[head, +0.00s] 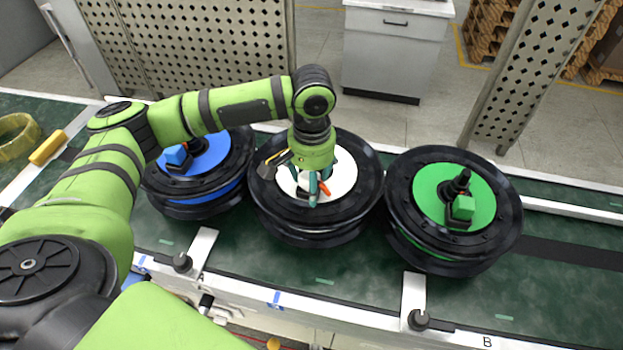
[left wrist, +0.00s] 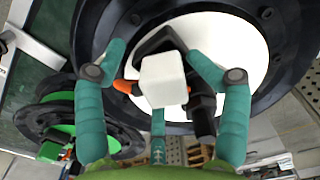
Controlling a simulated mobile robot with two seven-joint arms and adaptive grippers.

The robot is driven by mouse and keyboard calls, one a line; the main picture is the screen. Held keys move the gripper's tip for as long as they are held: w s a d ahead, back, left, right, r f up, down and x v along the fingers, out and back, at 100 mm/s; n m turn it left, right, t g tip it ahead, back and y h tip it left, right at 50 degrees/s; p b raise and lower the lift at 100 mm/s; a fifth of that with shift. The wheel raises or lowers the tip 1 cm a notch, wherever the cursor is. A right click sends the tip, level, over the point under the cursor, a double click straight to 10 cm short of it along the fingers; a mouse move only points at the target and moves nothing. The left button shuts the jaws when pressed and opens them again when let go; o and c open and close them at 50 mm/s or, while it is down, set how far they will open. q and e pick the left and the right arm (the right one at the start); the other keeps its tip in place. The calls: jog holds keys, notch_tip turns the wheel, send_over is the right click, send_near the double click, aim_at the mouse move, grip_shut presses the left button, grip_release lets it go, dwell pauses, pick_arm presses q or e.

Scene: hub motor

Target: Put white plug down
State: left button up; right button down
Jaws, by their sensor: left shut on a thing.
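The white plug (left wrist: 163,80) is a white block with an orange piece at its side, seen in the left wrist view between the teal fingers of my left gripper (left wrist: 158,68). The gripper is shut on it. The plug is over the white disc (left wrist: 215,38) of the middle hub motor; I cannot tell whether it touches the disc. In the head view my left gripper (head: 315,188) points down over that white disc (head: 341,172) and mostly hides the plug. My right gripper is not in view.
A blue hub motor (head: 212,160) with a blue plug (head: 177,156) stands left of the middle one. All sit on the green conveyor (head: 345,283). A yellow ring (head: 14,150) lies far left.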

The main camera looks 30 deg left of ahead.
pick_arm(q)
jog(key=shift+r, duration=0.2)
notch_tip(320, 180, up, 13)
jog(key=b, duration=0.1)
jog(key=shift+f+b, duration=0.15)
jog(key=shift+b, duration=0.2)
